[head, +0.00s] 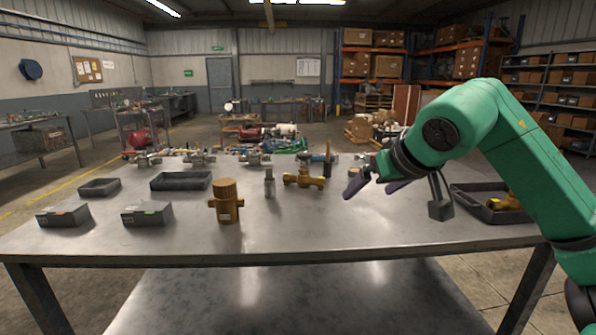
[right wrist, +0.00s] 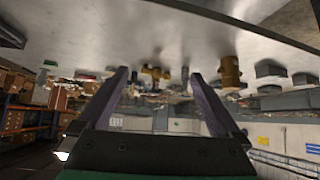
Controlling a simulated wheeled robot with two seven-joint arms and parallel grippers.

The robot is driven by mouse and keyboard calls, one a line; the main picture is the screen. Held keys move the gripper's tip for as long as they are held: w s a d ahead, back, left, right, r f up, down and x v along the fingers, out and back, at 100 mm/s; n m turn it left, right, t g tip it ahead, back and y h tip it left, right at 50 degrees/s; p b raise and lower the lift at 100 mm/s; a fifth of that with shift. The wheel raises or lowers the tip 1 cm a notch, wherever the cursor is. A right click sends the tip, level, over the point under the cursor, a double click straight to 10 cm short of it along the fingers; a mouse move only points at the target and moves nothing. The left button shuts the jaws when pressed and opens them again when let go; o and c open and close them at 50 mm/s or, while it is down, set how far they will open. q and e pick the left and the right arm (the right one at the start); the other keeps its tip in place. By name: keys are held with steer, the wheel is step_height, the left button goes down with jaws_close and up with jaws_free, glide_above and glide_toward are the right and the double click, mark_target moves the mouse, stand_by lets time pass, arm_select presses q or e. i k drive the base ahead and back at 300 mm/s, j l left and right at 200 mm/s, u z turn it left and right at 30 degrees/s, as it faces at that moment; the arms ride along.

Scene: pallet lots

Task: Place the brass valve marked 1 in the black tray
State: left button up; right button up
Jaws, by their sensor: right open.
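A brass valve (head: 303,179) lies in the middle of the table; I cannot read a mark on it. A thicker upright brass fitting (head: 226,203) stands nearer the front, and also shows in the right wrist view (right wrist: 230,72). A black tray (head: 472,207) at the right holds a brass part (head: 507,203), partly behind my right arm. Two more dark trays, a larger one (head: 181,181) and a smaller one (head: 100,187), lie at the left. My right gripper (head: 369,189) is open and empty above the table, right of the valve. My left gripper is out of view.
A small grey metal fitting (head: 269,184) stands left of the valve. Two dark boxes (head: 147,214) (head: 63,215) sit at the front left. Several metal valves line the back edge. The front middle and right of the table are clear.

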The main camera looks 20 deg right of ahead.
mark_target(487, 199)
steer(key=i+l, duration=0.1)
steer(key=i, duration=1.25)
